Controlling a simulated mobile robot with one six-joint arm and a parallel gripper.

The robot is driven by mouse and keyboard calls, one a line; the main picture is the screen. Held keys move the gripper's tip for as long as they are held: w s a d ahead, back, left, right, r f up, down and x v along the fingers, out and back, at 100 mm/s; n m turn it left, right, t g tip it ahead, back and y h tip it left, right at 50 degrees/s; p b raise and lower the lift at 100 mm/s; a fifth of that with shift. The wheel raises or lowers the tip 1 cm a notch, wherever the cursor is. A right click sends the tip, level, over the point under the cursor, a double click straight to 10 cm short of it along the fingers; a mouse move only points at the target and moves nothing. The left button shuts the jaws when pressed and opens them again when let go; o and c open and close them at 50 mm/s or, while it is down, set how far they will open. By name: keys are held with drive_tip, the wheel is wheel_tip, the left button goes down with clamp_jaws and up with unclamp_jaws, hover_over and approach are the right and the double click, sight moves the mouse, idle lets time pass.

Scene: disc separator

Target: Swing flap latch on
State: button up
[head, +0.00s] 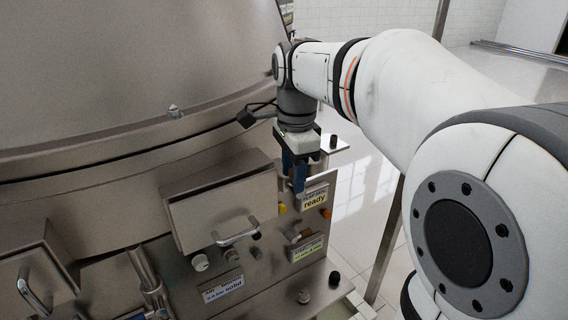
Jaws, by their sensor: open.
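My gripper (297,180) points down at the right end of the machine panel, its blue fingers open. Its fingertips are close to a small plate with a label (314,198) on which I read "ready"; I cannot tell whether they touch it. I cannot tell for sure which part is the flap latch. A small metal piece (298,236) sits on the panel below the gripper, beside a yellow-green label (307,249). A boxy metal cover (225,205) with a bar handle (237,233) is to the left of the gripper. The fingers hide part of the panel behind them.
The large round steel drum (120,70) fills the upper left. A second handle (35,292) and a metal rod (148,272) are at lower left. Several knobs stick out of the panel, including an orange one (326,213). Pale tiled floor lies to the right, with a thin post (386,240).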

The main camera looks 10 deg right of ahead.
clamp_jaws()
drive_tip(key=shift+s+a+f+b, duration=0.15)
drive_tip(key=shift+a+b, duration=0.05)
drive_tip(key=shift+b, duration=0.1)
drive_tip(key=shift+a+h, duration=0.15)
drive_tip(key=shift+h, duration=0.45)
unclamp_jaws()
wheel_tip(320, 180, up, 8)
drive_tip(key=shift+s+a, duration=0.4)
drive_tip(key=shift+a, duration=0.05)
